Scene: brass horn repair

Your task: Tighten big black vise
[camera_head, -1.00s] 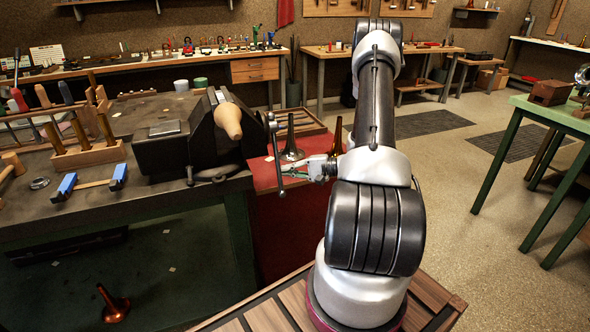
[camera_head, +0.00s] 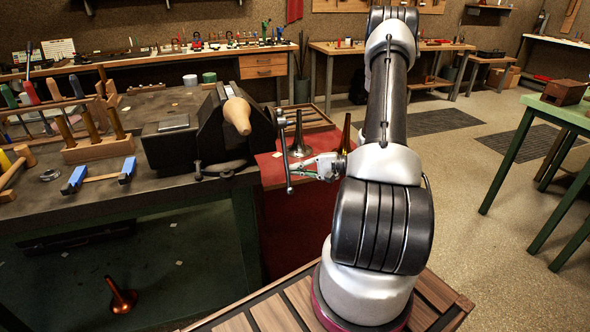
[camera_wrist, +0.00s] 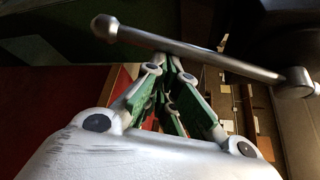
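The big black vise (camera_head: 222,138) is mounted at the right corner of the dark workbench, with a tan wooden cone-shaped piece (camera_head: 238,115) at its jaws. Its metal handle bar (camera_head: 287,160) hangs nearly upright at the vise's front right. My gripper (camera_head: 302,172) is beside the lower half of this bar, pointing left at it. In the wrist view the handle bar (camera_wrist: 205,56) crosses in front of the green-and-grey fingers of my gripper (camera_wrist: 172,68). The fingertips are partly hidden by the bar, so I cannot tell whether they grip it.
The dark workbench (camera_head: 150,190) holds a wooden tool rack (camera_head: 100,150) and blue-ended clamp (camera_head: 98,180). A copper bell (camera_head: 121,297) lies below the bench. A green table (camera_head: 560,112) stands right.

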